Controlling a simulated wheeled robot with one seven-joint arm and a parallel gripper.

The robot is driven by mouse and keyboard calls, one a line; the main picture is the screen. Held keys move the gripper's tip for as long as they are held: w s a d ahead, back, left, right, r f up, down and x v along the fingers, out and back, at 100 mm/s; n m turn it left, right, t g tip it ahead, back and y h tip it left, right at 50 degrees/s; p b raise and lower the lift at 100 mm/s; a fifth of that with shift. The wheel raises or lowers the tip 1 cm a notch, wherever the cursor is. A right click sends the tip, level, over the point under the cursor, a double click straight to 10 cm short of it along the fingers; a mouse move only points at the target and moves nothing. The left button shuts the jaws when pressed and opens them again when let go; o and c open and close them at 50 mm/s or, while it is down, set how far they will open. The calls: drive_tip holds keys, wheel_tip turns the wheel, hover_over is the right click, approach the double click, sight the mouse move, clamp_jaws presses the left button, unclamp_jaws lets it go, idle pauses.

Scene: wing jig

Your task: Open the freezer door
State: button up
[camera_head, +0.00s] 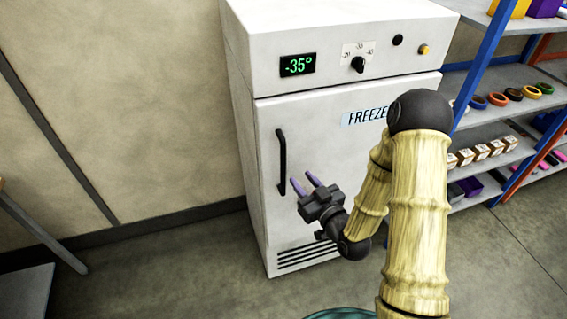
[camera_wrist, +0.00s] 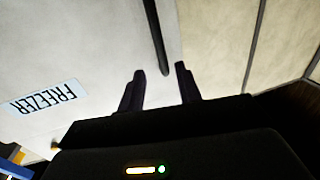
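The white freezer (camera_head: 350,200) stands against the wall with its door closed. Its black vertical handle (camera_head: 281,162) is on the left side of the door. My gripper (camera_head: 303,181) is open, with two purple fingers in front of the door, just right of the handle's lower part in the head view. In the wrist view, the handle (camera_wrist: 156,35) comes down from the top edge and ends near the gap between my open fingertips (camera_wrist: 160,70). Nothing is between the fingers lower down. I cannot tell whether a finger touches the handle.
A control panel with a green -35° display (camera_head: 297,65) and a black knob (camera_head: 358,64) is above the door. Shelves (camera_head: 490,140) with tape rolls and small boxes stand at the right. The floor left of the freezer is clear.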

sight(284, 158)
drive_tip(key=b+x, duration=0.1)
drive_tip(key=x, duration=0.9)
drive_tip(key=shift+w+a+r, duration=0.1)
drive_tip(key=shift+w+a, duration=0.05)
drive_tip(key=shift+w, duration=0.2)
drive_tip(key=shift+w+a, duration=0.2)
drive_tip(key=shift+w, duration=0.15)
drive_tip(key=shift+a, duration=0.1)
drive_tip(key=shift+c, duration=0.4)
drive_tip(key=shift+s, duration=0.15)
clamp_jaws()
